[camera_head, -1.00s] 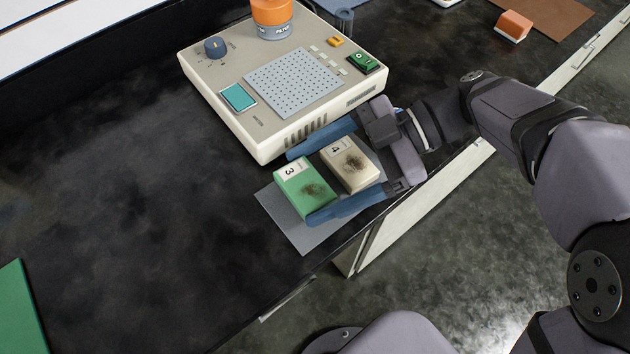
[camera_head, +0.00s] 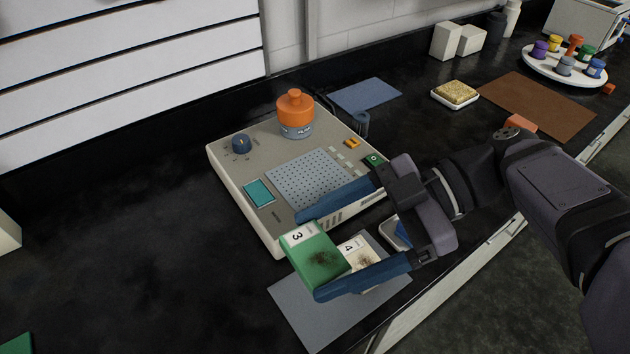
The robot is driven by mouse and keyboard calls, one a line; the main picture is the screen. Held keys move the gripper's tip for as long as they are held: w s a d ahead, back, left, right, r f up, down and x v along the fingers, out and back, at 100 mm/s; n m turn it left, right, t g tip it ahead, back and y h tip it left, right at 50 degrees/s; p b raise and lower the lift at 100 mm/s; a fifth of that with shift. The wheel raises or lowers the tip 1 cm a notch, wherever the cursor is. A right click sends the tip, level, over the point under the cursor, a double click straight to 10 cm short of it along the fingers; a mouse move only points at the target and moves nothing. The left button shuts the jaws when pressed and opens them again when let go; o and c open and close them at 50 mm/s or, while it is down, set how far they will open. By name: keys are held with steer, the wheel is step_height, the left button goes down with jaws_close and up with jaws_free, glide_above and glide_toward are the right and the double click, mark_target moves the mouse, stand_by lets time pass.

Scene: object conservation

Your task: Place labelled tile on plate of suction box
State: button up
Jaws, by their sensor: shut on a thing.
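My gripper (camera_head: 333,258) is shut on the green tile (camera_head: 316,260), labelled 3 and marked with a dark smudge. It holds the tile by its two sides at the fingertips, raised above the grey mat. The cream tile (camera_head: 363,252), labelled 4 and also smudged, shows behind the green one between the fingers, partly hidden; it seems to rest on the mat. The suction box (camera_head: 236,201) stands just beyond my gripper. Its perforated plate (camera_head: 308,180) is bare, with one finger crossing in front of its near right corner.
The grey mat (camera_head: 320,317) lies at the bench's front edge. An orange-topped filter pot (camera_head: 295,112) and a blue knob (camera_head: 241,144) stand up from the box. A tray with a blue item (camera_head: 400,232) is partly hidden behind my gripper. The bench at left is mostly clear.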

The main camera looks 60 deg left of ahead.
steer(key=r+p, duration=0.2)
steer(key=p, duration=0.1)
steer(key=s+r+p, duration=0.1)
steer(key=r+p, duration=0.1)
steer(key=a+r+p, duration=0.1)
steer(key=r+p, duration=0.2)
steer(key=shift+s+a+p, duration=0.1)
steer(key=shift+s+p, duration=0.15)
steer(key=shift+p, duration=0.05)
steer(key=a+p, duration=0.1)
steer(key=a+r+p, duration=0.2)
steer(key=p, duration=0.1)
steer(key=shift+w+a+m+y, duration=0.1)
steer(key=shift+a+m+y, duration=0.1)
steer(key=shift+m+y, duration=0.1)
steer(key=w+a+f+m+t+y, duration=0.3)
steer(key=w+a+m+y, duration=0.15)
steer(key=a, duration=0.25)
steer(key=m+t+y, duration=0.2)
steer(key=m+t, duration=0.1)
glide_above(320, 182)
steer(key=f, duration=0.1)
steer(key=shift+a+f+p, duration=0.1)
steer(key=shift+f+p, duration=1.7)
steer(key=shift+f, duration=3.4)
steer(key=shift+f+b, duration=0.2)
steer(key=shift+b, duration=0.3)
steer(key=o, duration=1.2)
